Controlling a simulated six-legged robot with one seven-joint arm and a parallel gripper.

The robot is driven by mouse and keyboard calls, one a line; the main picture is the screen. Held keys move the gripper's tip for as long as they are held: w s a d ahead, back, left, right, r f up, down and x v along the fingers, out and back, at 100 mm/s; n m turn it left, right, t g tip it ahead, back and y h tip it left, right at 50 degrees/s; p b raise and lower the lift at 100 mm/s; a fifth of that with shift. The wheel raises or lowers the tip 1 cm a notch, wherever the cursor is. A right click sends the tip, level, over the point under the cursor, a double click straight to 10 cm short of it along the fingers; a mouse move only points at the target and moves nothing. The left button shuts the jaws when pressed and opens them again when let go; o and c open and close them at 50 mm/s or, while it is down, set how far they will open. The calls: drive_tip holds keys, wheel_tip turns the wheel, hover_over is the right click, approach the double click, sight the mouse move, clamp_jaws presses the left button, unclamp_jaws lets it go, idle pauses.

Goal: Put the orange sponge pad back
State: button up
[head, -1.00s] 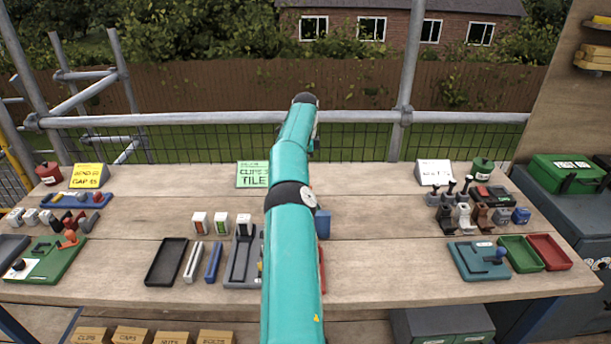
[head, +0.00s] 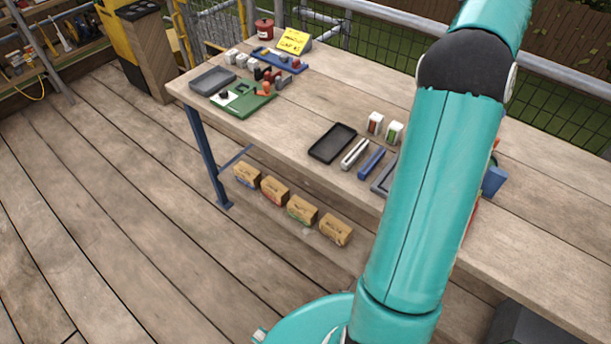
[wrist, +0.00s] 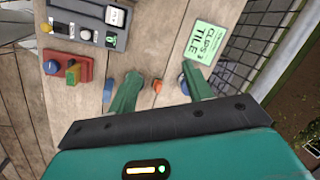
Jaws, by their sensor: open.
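In the wrist view a small orange piece (wrist: 157,87), likely the orange sponge pad, lies on the wooden bench between my two green fingers. My gripper (wrist: 160,74) is open, with a gap on both sides of the piece and nothing held. In the head view my arm hides the gripper and the orange piece.
Blue bits show beside each finger (wrist: 108,92). The head view shows a black tray (head: 332,143) and a green tray (head: 246,102) on the bench.

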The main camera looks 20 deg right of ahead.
drive_tip(key=a+r+n+t, duration=0.15)
drive_tip(key=a+n, duration=0.25)
drive_tip(key=a, duration=0.7)
drive_tip(key=a+r+n+y, duration=0.15)
drive_tip(key=a+n, duration=0.25)
drive_tip(key=a, duration=0.7)
drive_tip(key=a+r+n+h, duration=0.15)
drive_tip(key=a+n, duration=0.25)
drive_tip(key=a, duration=0.7)
drive_tip(key=s+a+f+n, duration=0.4)
drive_tip(key=s+a+n, duration=0.2)
drive_tip(key=a, duration=0.4)
drive_tip(key=s+a+f+n+t, duration=0.1)
drive_tip(key=s+a+f+n, duration=0.3)
drive_tip(key=s+a+n, duration=0.2)
drive_tip(key=s+a, duration=0.2)
drive_tip(key=a, duration=0.2)
drive_tip(key=shift+f+y, duration=0.3)
drive_tip(key=shift+f, duration=0.05)
drive_tip(key=shift+s, duration=0.1)
